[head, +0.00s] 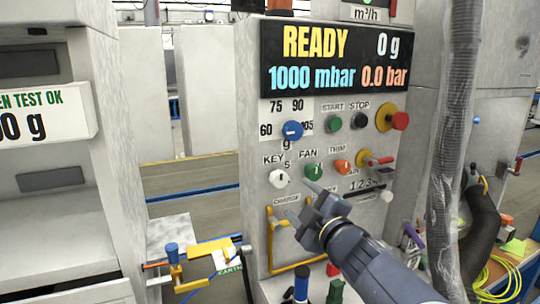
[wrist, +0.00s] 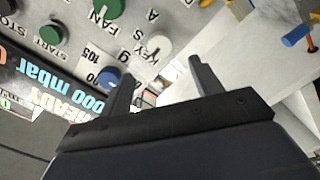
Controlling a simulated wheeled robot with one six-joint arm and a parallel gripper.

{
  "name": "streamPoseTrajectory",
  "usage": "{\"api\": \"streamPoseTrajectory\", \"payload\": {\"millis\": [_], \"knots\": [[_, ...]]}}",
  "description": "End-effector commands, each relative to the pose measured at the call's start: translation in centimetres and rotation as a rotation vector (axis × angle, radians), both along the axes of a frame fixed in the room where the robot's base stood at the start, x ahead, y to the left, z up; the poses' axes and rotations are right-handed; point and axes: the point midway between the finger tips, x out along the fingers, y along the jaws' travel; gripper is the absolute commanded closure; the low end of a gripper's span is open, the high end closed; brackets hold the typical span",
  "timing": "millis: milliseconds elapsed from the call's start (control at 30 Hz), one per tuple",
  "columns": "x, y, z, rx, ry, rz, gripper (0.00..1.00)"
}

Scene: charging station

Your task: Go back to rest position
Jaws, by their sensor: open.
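My gripper (head: 300,203) is in front of the lower part of the grey control panel (head: 252,150) in the head view. Its two fingers stand apart, with nothing between them. In the wrist view the gripper (wrist: 162,85) shows two dark fingers, spread and empty. The white KEY knob (head: 279,178) and green FAN knob (head: 313,172) are just above the fingers; I cannot tell if a finger touches the panel. The blue dial (head: 292,130) is higher up. The wrist view shows the panel tilted, with the white knob (wrist: 158,46) near the fingers.
A display (head: 335,57) reads READY, 0 g, 1000 mbar, 0.0 bar. A yellow handle (head: 271,245) is on the panel's lower left. A grey hose (head: 455,150) hangs at the right. A yellow clamp with a blue knob (head: 172,250) stands at lower left. Open floor shows behind.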

Motion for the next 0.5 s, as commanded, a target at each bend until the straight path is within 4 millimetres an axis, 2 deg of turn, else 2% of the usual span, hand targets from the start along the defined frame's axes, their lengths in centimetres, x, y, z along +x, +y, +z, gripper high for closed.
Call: {"api": "streamPoseTrajectory", "payload": {"millis": [33,100,500], "knots": [[-0.5,-0.2,0.1,-0.001,-0.001,-0.001,0.39],[1.1,0.5,-0.2,0.0,0.002,0.002,0.39],[7.3,3.1,-0.1,0.001,0.002,0.001,0.39]]}}
